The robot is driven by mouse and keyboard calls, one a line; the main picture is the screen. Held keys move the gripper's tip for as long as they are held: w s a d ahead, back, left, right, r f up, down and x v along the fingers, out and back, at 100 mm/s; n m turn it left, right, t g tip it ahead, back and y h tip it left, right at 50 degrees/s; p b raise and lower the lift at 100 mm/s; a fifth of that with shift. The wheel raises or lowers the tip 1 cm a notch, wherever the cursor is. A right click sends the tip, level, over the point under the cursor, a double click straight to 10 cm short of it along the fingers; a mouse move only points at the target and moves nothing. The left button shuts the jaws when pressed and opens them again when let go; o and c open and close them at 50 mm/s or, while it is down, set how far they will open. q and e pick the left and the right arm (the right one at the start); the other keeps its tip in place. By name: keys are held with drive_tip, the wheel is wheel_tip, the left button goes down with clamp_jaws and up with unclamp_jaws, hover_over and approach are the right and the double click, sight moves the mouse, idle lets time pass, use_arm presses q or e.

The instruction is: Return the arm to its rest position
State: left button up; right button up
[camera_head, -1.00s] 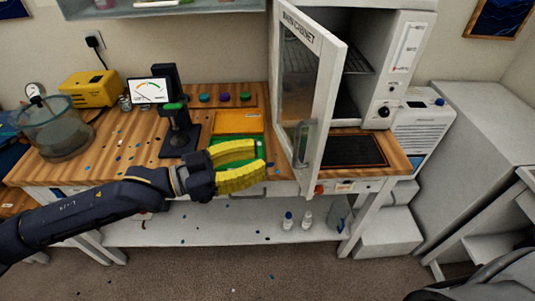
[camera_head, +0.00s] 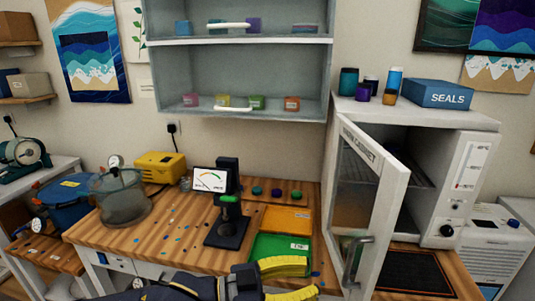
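My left arm comes in along the bottom edge, and my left gripper (camera_head: 311,277) shows its two yellow fingers spread apart with nothing visible between them. It is in front of the green tray (camera_head: 268,247) near the bench's front edge. The lower part of the arm and gripper is cut off by the picture's edge. My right gripper is out of view.
The cabinet door (camera_head: 363,205) stands open just right of my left gripper. On the wooden bench (camera_head: 165,240) are a dark gauge stand (camera_head: 228,235), an orange tray (camera_head: 286,219) and a clear vessel (camera_head: 122,198). A shelf unit (camera_head: 240,75) hangs above.

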use_arm(q)
drive_tip(key=w+a+f+n+t+y, duration=0.3)
drive_tip(key=a+f+n+t+y, duration=0.4)
drive_tip(key=a+f+t+y, duration=0.7)
drive_tip(key=s+a+f+n+g+y, duration=0.1)
drive_tip(key=s+a+f+g+y, duration=0.2)
drive_tip(key=s+a+f, duration=0.45)
drive_tip(key=s+a+f+n+g+y, duration=0.1)
drive_tip(key=s+a+f+g+y, duration=0.25)
drive_tip(key=a, duration=0.65)
drive_tip(key=s+a+f+n+g+y, duration=0.1)
drive_tip(key=s+a+f+g+y, duration=0.15)
drive_tip(key=s+a+f, duration=0.45)
drive_tip(key=s+d+f+g+h, duration=0.1)
drive_tip(key=d+f+g+h, duration=0.1)
drive_tip(key=f, duration=1.3)
drive_tip(key=d+f+g+h, duration=0.1)
drive_tip(key=d+f+h, duration=0.15)
drive_tip(key=f, duration=1.15)
drive_tip(key=s+f+n+g, duration=0.3)
drive_tip(key=s+f, duration=1.8)
drive_tip(key=s, duration=0.1)
drive_tip(key=shift+h, duration=0.35)
